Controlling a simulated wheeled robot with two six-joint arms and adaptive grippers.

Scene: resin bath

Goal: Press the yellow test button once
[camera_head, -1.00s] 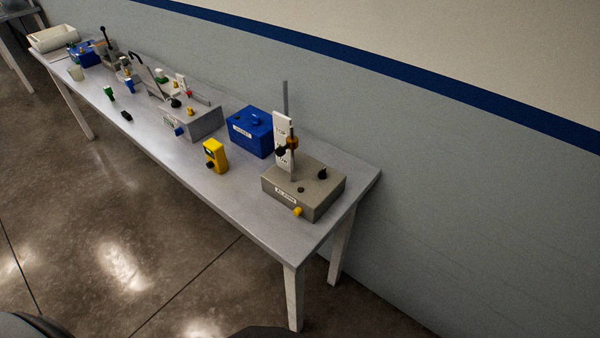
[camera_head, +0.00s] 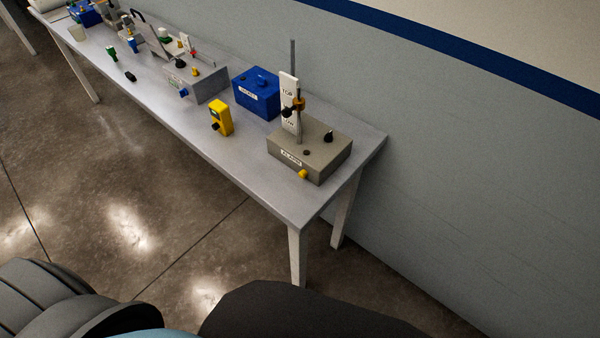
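A yellow button (camera_head: 303,175) sits low on the front face of a grey-beige box (camera_head: 322,160) with a white label that appears to read "ALARM". The box stands at the near right end of the bench. An upright rod with a white plate (camera_head: 289,103) and a brown-orange clamp rises from it, and a black knob (camera_head: 328,137) is on its top. Another small yellow part (camera_head: 196,72) is on the grey box farther left. Neither gripper shows.
The long grey bench (camera_head: 240,165) runs along the wall. A yellow handheld box (camera_head: 221,118), a blue box (camera_head: 257,94) and a grey box (camera_head: 196,84) stand left of the alarm box. Small bottles and tools are farther back. The floor in front is clear.

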